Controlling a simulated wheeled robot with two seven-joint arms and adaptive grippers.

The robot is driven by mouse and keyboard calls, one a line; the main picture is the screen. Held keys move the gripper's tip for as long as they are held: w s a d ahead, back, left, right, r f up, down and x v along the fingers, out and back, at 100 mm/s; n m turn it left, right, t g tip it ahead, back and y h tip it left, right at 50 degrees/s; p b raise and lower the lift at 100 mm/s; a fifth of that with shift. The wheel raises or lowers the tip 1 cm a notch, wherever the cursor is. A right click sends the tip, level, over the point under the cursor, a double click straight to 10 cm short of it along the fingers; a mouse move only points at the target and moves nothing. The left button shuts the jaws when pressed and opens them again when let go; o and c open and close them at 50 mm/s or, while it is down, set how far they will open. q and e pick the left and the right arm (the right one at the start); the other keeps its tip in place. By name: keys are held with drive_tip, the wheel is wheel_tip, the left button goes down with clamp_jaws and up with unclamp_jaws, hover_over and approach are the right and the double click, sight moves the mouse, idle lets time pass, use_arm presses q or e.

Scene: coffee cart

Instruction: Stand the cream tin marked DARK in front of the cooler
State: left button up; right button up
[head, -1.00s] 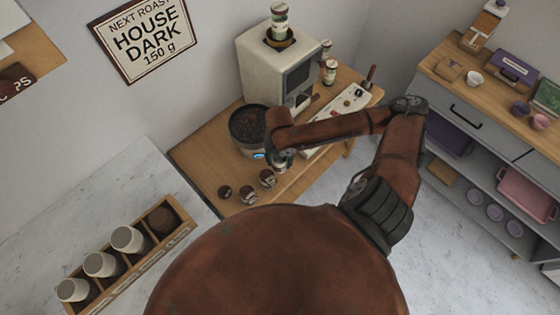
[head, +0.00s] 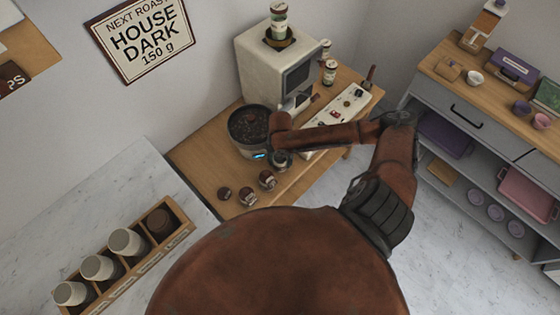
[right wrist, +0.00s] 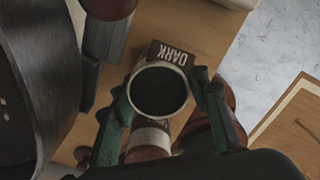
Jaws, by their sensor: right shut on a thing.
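The cooler (head: 240,142) is a round dark pan of beans on the wooden cart. Its dark wall (right wrist: 38,70) fills the left of the right wrist view. My right gripper (head: 282,163) is beside the cooler's front right edge. In the right wrist view its green fingers (right wrist: 160,95) are shut around an open cream tin (right wrist: 140,73) with a dark inside. A brown label reading DARK (right wrist: 172,53) shows upside down at its far side. I cannot tell whether the tin's base touches the cart. My left gripper is not in view.
Several brown-lidded tins stand near the cart's front edge, one of them here (head: 267,180). A cream machine (head: 262,75) stands behind the cooler, and a pale panel (head: 335,122) is to the right. A wooden rack of cups (head: 130,270) is at lower left.

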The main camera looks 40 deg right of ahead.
drive_tip(key=o, duration=1.4)
drive_tip(key=shift+f, duration=0.1)
wheel_tip(320, 180, up, 12)
drive_tip(key=shift+r+p, duration=0.15)
drive_tip(key=shift+p, duration=0.55)
